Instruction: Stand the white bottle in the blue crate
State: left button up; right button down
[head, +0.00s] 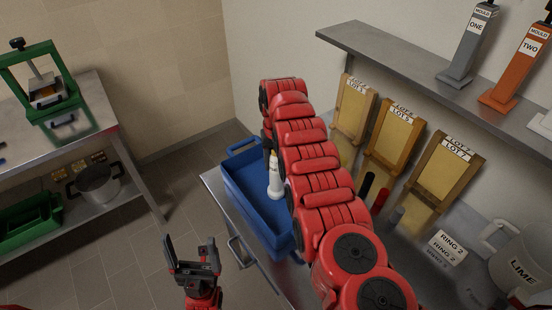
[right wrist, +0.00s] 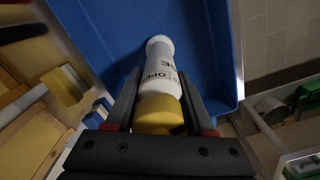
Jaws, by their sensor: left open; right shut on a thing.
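The white bottle (head: 274,179) has a yellow cap and dark lettering. It stands about upright inside the blue crate (head: 240,184) in the head view. In the right wrist view the bottle (right wrist: 160,52) lies between the fingers of my right gripper (right wrist: 157,103), which is shut on it near the yellow cap. The blue crate floor (right wrist: 110,25) shows beyond the bottle; I cannot tell if the base touches it. In the head view my right arm hides the crate's right side and most of the right gripper. My left gripper (head: 194,255) is open and empty, left of the counter.
The crate is on a metal counter against the wall. Lot boards (head: 397,136) and a lime jug (head: 522,258) stand to the right of my arm. A shelf (head: 420,70) with mould tools hangs above. A table with a green press (head: 50,90) is at left.

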jog(key=shift+f, duration=0.1)
jog(key=shift+c, duration=1.3)
grip_release()
